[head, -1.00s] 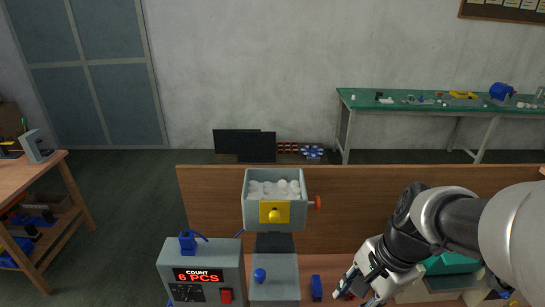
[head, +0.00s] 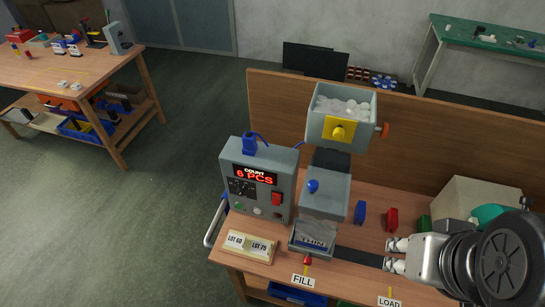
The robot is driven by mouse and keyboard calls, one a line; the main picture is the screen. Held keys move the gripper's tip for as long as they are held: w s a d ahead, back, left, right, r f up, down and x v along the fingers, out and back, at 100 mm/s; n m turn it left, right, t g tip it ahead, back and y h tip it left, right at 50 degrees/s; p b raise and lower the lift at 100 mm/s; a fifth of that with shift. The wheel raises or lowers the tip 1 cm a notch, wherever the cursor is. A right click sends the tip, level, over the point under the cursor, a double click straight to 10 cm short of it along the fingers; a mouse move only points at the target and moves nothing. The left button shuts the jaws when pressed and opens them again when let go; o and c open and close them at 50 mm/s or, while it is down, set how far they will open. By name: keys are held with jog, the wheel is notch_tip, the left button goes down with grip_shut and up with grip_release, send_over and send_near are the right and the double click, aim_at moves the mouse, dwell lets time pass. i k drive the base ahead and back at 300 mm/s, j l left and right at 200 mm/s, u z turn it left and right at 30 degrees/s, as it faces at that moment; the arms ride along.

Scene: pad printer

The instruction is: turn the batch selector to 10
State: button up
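The grey counter box (head: 228,158) stands on the bench, left of the hopper. Its red display (head: 255,175) reads "COUNT 6 PCS". Below the display's left side is a dark panel (head: 242,187) with small marks; it appears to hold the batch selector, but its pointer and numbers are too small to read. My gripper (head: 389,254) is at the right, over the front part of the bench, well apart from the box. Its two pale fingers point left with a gap between them, and nothing shows in the gap.
A hopper of white pieces (head: 345,104) with a yellow plate and the grey unit with a blue knob (head: 313,186) stand between box and gripper. Blue (head: 360,212), red (head: 391,219) and green (head: 424,224) blocks stand behind my gripper. A lot-label holder (head: 248,247) lies in front of the box.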

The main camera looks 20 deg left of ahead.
aim_at(241, 190)
jog(key=u, duration=1.35)
